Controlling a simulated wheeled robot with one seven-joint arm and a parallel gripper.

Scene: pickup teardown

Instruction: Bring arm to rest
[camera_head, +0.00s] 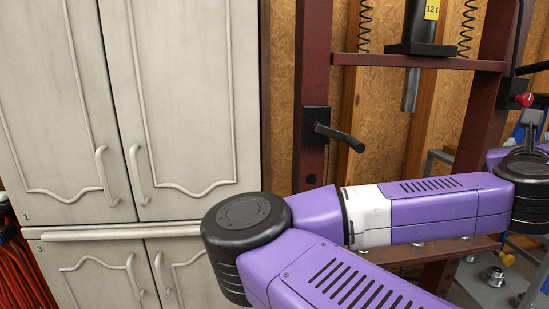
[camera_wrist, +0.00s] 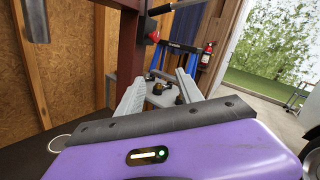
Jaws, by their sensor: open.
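My purple arm (camera_head: 420,205) crosses the lower right of the head view, bent at a black joint, with a white band along one link. It stretches to the right edge of that view, in front of a dark red press frame. My gripper (camera_wrist: 163,78) shows in the wrist view, with two pale grey fingers spread apart. I see nothing held between them; small dark and metal parts on a grey surface show beyond the gap. In the head view I cannot make out the fingers clearly.
A pale cabinet (camera_head: 185,95) with closed doors stands at the left. The dark red press frame (camera_head: 312,90) has a lever (camera_head: 338,137) sticking out.

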